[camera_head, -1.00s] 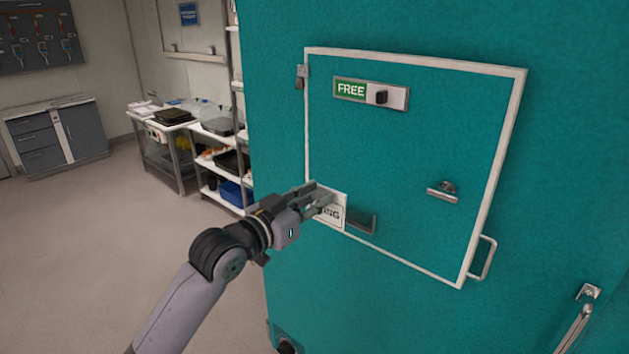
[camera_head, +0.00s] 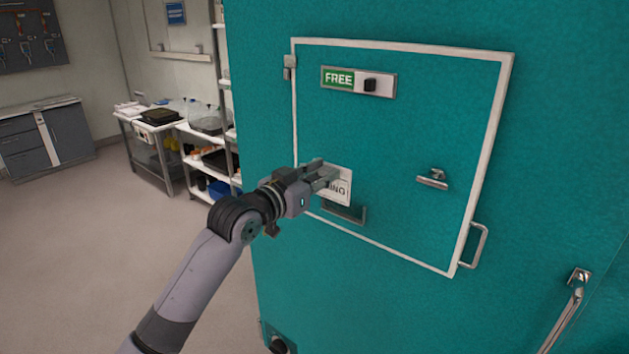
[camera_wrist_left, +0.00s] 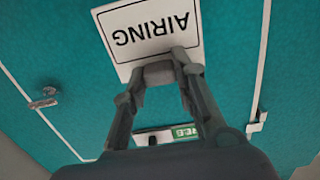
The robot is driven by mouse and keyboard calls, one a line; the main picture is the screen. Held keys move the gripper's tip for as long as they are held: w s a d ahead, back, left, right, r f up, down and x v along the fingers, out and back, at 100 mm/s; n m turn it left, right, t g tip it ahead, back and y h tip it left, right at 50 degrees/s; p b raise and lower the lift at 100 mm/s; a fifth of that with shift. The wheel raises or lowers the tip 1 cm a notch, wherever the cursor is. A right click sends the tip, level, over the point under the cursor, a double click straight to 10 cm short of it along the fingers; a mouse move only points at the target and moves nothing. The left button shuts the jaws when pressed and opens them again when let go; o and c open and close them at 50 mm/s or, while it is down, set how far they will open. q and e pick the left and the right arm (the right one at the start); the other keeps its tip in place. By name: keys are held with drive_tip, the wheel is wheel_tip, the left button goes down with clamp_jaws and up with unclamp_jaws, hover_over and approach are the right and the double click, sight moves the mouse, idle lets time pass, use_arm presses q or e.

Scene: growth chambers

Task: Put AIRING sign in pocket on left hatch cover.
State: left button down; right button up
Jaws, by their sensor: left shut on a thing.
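My left gripper (camera_head: 325,176) is shut on the white AIRING sign (camera_head: 341,188), holding it near its upper edge. In the left wrist view the sign (camera_wrist_left: 150,32) shows its black lettering upside down, with the gripper's fingers (camera_wrist_left: 168,68) on its edge. In the head view the gripper covers part of the lettering. The metal pocket (camera_head: 345,213) is on the lower part of the teal hatch cover (camera_head: 400,130). The sign is just above the pocket; its lower edge is close to the pocket's top. The pocket is out of sight in the wrist view. My right gripper is not in view.
A green FREE slider plate (camera_head: 358,81) is on the upper hatch cover. A latch handle (camera_head: 433,179) sticks out at the right, and a pull handle (camera_head: 473,246) is by the lower right edge. Shelves (camera_head: 205,160) stand at the left; the floor (camera_head: 90,260) there is clear.

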use_arm(q)
drive_tip(key=shift+w+d+f+b, duration=0.25)
drive_tip(key=shift+w+d, duration=0.1)
drive_tip(key=shift+w, duration=0.1)
drive_tip(key=shift+w+d+f+b, duration=0.1)
drive_tip(key=shift+w+d+b, duration=0.1)
drive_tip(key=shift+w+d, duration=0.2)
drive_tip(key=shift+x, duration=1.65)
drive_tip(key=shift+f, duration=0.2)
drive_tip(key=shift+a+b, duration=0.1)
drive_tip(key=shift+b, duration=0.2)
drive_tip(key=shift+s+a, duration=0.1)
drive_tip(key=shift+s, duration=0.1)
drive_tip(key=shift+f, duration=0.2)
drive_tip(key=shift+f, duration=0.15)
drive_tip(key=shift+f, duration=0.35)
